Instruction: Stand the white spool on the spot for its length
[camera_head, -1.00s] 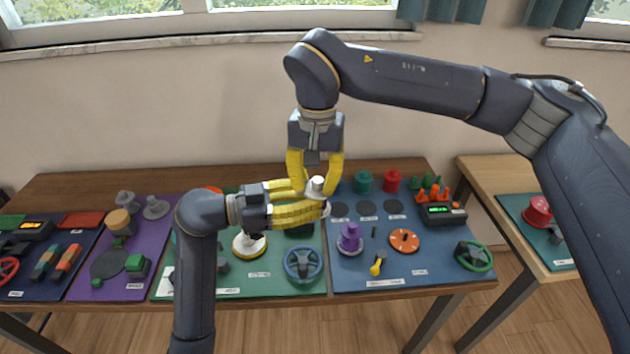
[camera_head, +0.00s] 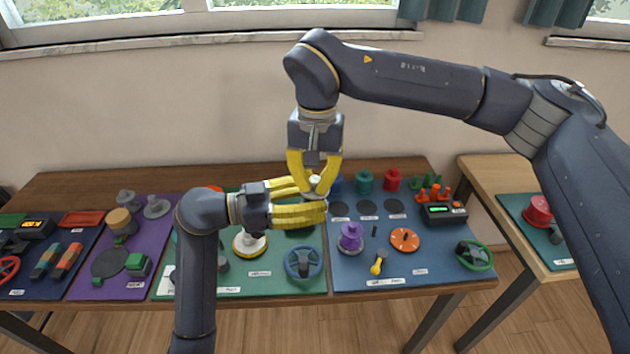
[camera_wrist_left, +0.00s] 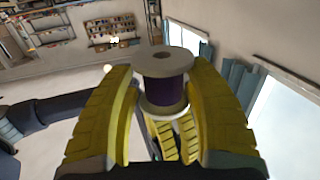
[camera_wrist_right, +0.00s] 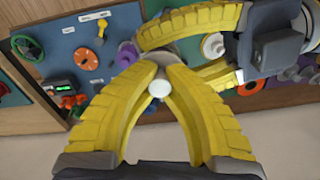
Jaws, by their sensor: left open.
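The white spool (camera_head: 316,179) is held in the air above the green mat, between my two grippers. In the left wrist view the spool (camera_wrist_left: 162,62) has pale flanges and a core that looks dark purple. My right gripper (camera_head: 315,192) comes from above with its fingertips closed in around the spool; in the right wrist view a white round end (camera_wrist_right: 159,88) shows between its fingers. My left gripper (camera_head: 318,205) reaches in from the left, fingers open on either side of the spool. Three dark round spots (camera_head: 367,208) lie on the blue mat (camera_head: 440,262), bare.
Behind the spots stand a blue spool (camera_head: 336,184), a teal spool (camera_head: 363,181) and a red spool (camera_head: 392,180). A blue handwheel (camera_head: 303,263) stands on the green mat.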

